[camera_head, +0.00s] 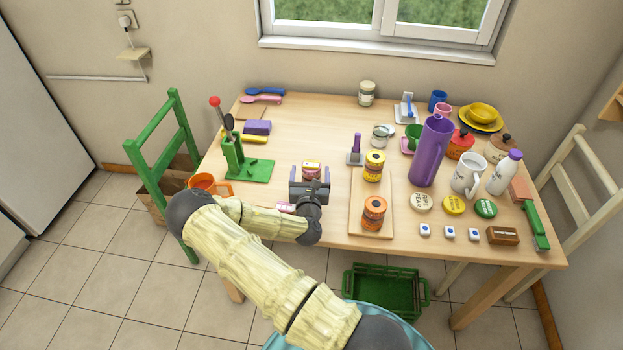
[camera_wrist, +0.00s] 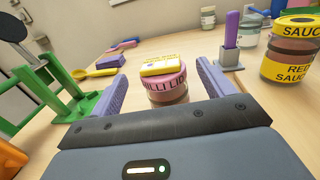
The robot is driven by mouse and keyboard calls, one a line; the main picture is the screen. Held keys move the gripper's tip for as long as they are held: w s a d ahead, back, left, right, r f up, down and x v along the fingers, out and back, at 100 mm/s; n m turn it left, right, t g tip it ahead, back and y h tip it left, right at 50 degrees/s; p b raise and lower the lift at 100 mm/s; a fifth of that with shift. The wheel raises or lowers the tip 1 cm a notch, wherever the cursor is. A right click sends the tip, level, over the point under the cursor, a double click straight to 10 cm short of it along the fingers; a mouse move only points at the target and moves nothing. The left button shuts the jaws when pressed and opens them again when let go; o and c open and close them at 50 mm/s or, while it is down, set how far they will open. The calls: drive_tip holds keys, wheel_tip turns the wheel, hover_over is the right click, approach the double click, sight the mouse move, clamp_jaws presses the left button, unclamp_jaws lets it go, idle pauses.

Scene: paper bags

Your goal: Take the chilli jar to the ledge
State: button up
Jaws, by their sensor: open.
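The chilli jar (camera_head: 311,174) stands upright on the table, with a pink lid lettered "CHILLI" and a reddish-brown body. It also shows in the wrist view (camera_wrist: 171,84). A small yellow lettered block (camera_wrist: 161,66) lies on its lid. My gripper (camera_head: 311,170) is open, its purple fingers on either side of the jar's line; in the wrist view (camera_wrist: 161,70) the jar is centred between the fingers, with gaps on both sides. Small wall shelves show at the left (camera_head: 134,54) and the right edge (camera_head: 613,104); the window has a sill (camera_head: 375,50). I cannot tell which is the ledge.
A green stand (camera_head: 240,160) and an orange mug (camera_head: 203,183) are to the left. A tall purple bottle (camera_head: 431,150) and crowded crockery fill the right side. The table's back middle is mostly clear.

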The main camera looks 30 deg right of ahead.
sight(311, 160)
drive_tip(key=shift+w, duration=0.1)
drive_tip(key=shift+f+p+x, duration=0.1)
drive_tip(key=shift+p+x, duration=0.25)
drive_tip(key=shift+x, duration=0.9)
drive_tip(key=shift+f+p+x, duration=0.15)
drive_tip(key=shift+p+x, duration=0.15)
drive_tip(key=shift+x, duration=0.95)
drive_tip(key=shift+d, duration=0.15)
drive_tip(key=c, duration=1.6)
drive_tip(key=shift+r, duration=0.2)
wheel_tip(311, 160, up, 10)
drive_tip(key=shift+f+b, duration=0.1)
drive_tip(key=shift+b, duration=0.2)
